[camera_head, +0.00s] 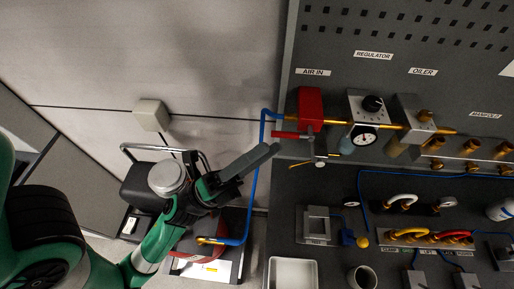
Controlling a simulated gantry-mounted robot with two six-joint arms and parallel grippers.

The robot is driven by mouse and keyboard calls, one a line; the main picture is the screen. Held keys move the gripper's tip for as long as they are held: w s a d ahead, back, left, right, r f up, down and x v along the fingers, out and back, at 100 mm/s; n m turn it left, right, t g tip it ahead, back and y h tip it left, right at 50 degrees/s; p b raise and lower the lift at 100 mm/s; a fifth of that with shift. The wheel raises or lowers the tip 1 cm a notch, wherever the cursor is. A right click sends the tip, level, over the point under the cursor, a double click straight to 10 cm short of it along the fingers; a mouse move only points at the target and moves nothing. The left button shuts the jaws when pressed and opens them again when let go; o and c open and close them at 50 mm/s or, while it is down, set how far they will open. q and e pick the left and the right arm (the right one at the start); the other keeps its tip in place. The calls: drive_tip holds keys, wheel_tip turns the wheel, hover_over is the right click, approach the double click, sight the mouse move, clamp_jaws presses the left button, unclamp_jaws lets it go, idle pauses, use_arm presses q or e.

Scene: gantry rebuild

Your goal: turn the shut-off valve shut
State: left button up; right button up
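The shut-off valve (310,104) is a red block under the AIR IN label, at the left end of the brass air line on the grey panel. A red lever (288,135) sticks out to the left at its lower end, roughly level in the picture. My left gripper (272,150) comes in from the lower left, its dark fingers pointing up and right. Its tips appear just below the lever's free end; I cannot tell whether they touch it. The fingers overlap into one dark shape, so their opening is hidden. My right gripper is not in view.
A blue hose (262,150) runs down from the valve, behind my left gripper. A gauge (364,138) and regulator (370,103) sit right of the valve. A white tray (293,260) and a cup (362,277) stand below.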

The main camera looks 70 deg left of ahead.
use_arm(q)
drive_tip(key=shift+s+d+y, duration=0.2)
drive_tip(key=shift+s+y, duration=0.1)
drive_tip(key=shift+w+a, duration=0.1)
